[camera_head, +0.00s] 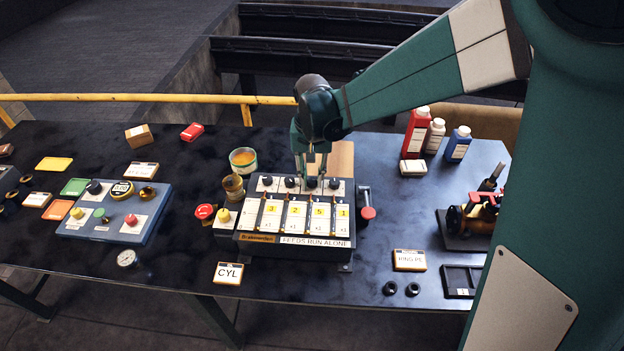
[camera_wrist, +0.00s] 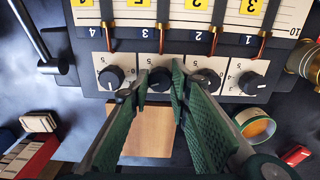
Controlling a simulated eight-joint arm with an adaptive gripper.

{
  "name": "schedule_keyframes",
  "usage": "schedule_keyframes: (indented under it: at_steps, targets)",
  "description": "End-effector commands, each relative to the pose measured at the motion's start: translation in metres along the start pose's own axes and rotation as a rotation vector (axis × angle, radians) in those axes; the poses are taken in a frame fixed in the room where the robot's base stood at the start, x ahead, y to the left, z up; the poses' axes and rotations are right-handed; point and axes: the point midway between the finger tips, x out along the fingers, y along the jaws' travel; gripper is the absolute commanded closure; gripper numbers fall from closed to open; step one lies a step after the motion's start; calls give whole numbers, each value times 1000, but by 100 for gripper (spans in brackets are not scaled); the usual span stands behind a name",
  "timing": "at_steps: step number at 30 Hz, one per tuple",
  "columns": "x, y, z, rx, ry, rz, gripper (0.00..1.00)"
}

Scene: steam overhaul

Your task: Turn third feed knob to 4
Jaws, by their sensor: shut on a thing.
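The feed box (camera_head: 292,252) stands on the bench with a row of dark feed knobs along its back edge. The third feed knob (camera_wrist: 158,82) is between my fingertips (camera_wrist: 163,72), at column 3 in the wrist view. In the head view, my gripper (camera_head: 312,172) reaches down from above onto the third knob from the left. My gripper is shut on it. The fingers partly cover its dial, so its pointer setting cannot be read. The yellow tags below the knobs read 3, 2, 5 and 1, with 5 on the third column (camera_head: 319,212).
The neighbouring knobs, the fourth (camera_wrist: 112,77) and the second (camera_wrist: 206,80), sit close on either side of my fingers. A red-ended lever (camera_head: 368,212) stands at the box's right. Cups (camera_head: 243,160) stand at its back left. Bottles (camera_head: 418,130) stand back right.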

Motion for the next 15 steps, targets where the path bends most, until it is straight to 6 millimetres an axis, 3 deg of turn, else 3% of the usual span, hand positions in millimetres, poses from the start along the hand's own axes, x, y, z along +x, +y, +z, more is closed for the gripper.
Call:
schedule_keyframes:
  at_steps: [15]
  targets:
    - [0, 0, 1, 345, -1, 0, 92]
